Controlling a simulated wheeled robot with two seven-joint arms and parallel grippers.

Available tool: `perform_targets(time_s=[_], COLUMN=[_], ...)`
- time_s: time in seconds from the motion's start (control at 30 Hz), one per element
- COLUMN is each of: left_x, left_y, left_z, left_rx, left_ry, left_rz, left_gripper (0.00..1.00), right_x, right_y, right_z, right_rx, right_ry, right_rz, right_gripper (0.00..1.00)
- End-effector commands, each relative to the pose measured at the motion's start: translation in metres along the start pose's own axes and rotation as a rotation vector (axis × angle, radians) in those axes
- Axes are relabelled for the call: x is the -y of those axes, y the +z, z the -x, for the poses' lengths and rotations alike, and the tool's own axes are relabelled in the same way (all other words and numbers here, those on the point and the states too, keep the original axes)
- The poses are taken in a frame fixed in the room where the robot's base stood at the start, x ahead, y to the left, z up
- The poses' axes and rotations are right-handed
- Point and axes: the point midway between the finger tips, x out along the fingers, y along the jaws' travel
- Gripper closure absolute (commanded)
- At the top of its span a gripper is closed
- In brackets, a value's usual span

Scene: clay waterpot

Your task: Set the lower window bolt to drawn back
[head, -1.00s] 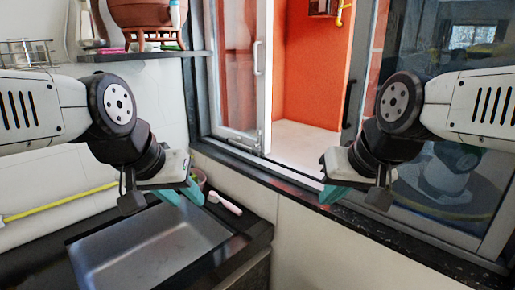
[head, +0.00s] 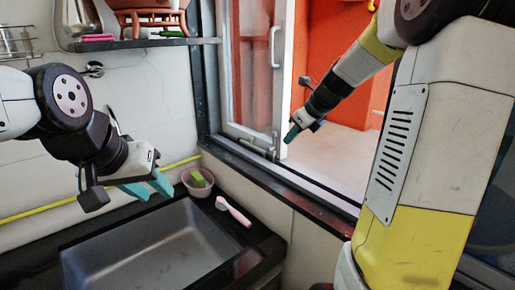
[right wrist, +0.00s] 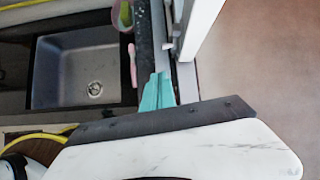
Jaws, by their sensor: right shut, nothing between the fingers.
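My left gripper (head: 152,188) appears open and empty above the sink edge, far left of the bolt.
A metal sink (head: 150,250) lies below. A pink bowl with a green sponge (head: 198,182) and a pink-white brush (head: 233,211) sit beside it. A shelf (head: 140,43) holds a clay pot. The window opening right of the sash is clear except for my arm.

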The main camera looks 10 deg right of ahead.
Motion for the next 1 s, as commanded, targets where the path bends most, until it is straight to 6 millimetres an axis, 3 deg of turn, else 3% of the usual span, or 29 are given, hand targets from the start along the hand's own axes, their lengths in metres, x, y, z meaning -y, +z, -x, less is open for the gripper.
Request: perform_targets(time_s=[0.2, 0.63, 1.0], left_x=[0.0, 0.0, 0.0], left_y=[0.0, 0.0, 0.0], left_z=[0.0, 0.0, 0.0], left_rx=[0.0, 0.0, 0.0], left_ry=[0.0, 0.0, 0.0], left_rz=[0.0, 0.0, 0.0], left_gripper=[0.64, 0.64, 0.64], right_x=[0.014, 0.014, 0.013], right_y=[-0.001, -0.001, -0.001], right_z=[-0.011, -0.018, -0.082], right_rx=[0.005, 0.005, 0.003], right_ry=[-0.002, -0.001, 0.001], right_rz=[-0.143, -0.143, -0.142], right_gripper=[1.0, 1.0, 1.0])
